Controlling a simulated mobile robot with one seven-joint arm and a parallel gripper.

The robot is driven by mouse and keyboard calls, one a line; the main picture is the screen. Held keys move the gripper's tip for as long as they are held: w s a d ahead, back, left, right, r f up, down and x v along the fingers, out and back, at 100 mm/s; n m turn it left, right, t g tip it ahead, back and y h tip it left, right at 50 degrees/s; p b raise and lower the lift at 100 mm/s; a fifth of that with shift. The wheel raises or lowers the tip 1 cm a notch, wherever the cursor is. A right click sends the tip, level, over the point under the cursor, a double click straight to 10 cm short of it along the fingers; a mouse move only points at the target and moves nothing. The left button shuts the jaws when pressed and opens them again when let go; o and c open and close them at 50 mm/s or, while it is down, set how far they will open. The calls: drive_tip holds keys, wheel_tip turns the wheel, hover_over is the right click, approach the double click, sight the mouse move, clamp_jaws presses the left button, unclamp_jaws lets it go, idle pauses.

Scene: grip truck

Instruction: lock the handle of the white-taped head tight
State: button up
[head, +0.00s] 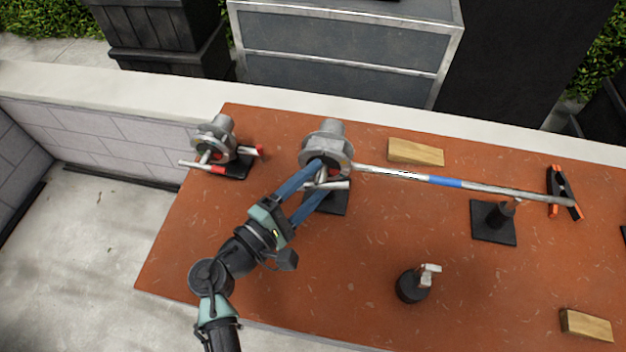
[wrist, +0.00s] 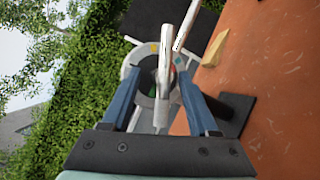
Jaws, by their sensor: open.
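The middle grip head (head: 327,142) is a grey metal head on a dark base plate, with a long silver rod (head: 490,190) running from it to the right. Its pale handle (head: 338,185) sticks out low on the near side; I cannot make out its tape clearly. My gripper (head: 322,176) is open at the near face of this head. In the wrist view, the silver handle (wrist: 163,112) lies between the two blue fingers, with gaps on both sides. The fingers partly hide the head's face.
Another grip head (head: 214,138) with red-taped handles stands at the table's left. A dark stand (head: 494,218) is below the rod's right part. Wooden wedges (head: 415,152), an orange-tipped clamp (head: 563,192) and a small black-based fitting (head: 413,286) also lie on the rust-coloured table (head: 215,255).

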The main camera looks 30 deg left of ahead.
clamp_jaws()
drive_tip(key=shift+r+m, duration=0.2)
drive_tip(key=shift+m, duration=0.1)
drive_tip(key=shift+m+g+y, duration=0.3)
drive_tip(key=shift+m+g, duration=0.1)
drive_tip(key=shift+m, duration=0.1)
unclamp_jaws()
drive_tip(key=shift+s+f, duration=0.1)
drive_tip(key=shift+s, duration=0.05)
